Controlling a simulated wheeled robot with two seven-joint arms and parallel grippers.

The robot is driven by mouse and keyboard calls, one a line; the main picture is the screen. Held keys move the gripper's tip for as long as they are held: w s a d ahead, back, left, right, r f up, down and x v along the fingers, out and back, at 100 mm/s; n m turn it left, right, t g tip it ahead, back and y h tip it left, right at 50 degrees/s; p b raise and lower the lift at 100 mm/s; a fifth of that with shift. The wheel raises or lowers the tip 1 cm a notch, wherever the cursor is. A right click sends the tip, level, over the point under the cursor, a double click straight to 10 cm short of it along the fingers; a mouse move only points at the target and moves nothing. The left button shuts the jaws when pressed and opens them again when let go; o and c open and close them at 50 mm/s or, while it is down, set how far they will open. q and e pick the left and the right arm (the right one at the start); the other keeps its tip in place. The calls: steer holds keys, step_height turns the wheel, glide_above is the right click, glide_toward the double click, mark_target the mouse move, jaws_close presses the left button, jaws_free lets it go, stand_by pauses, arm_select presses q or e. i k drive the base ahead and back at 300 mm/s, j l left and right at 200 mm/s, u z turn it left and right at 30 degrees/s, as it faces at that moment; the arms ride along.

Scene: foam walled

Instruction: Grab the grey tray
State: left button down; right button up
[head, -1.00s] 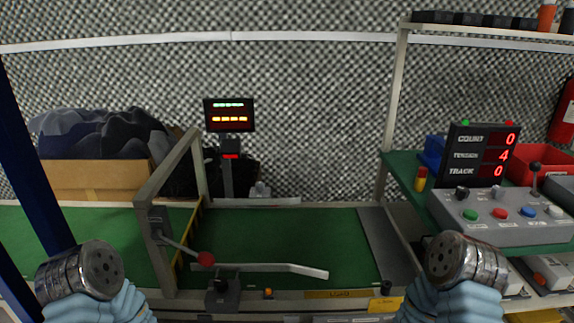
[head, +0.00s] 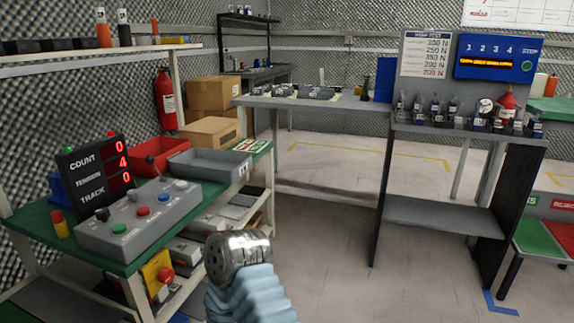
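The grey tray (head: 210,163) is a shallow, open box on the green-topped bench at the left, behind and to the right of the control box. It looks empty and upright. The metal end of my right arm (head: 238,257) is at the lower middle, in front of and below the bench edge, apart from the tray. I see no fingers on it, so its opening is unclear. My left gripper is out of view.
A red bin (head: 160,154) stands beside the tray, and the grey control box (head: 140,220) is in front. Cardboard boxes (head: 213,95) stand behind. A grey table (head: 300,103) crosses the back. The floor (head: 330,240) right of the bench is clear.

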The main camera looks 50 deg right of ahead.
mark_target(228, 167)
steer(key=z, duration=1.15)
steer(key=u, duration=0.25)
steer(key=i+l+u, duration=0.25)
steer(key=l+u, duration=0.55)
steer(key=l, duration=0.2)
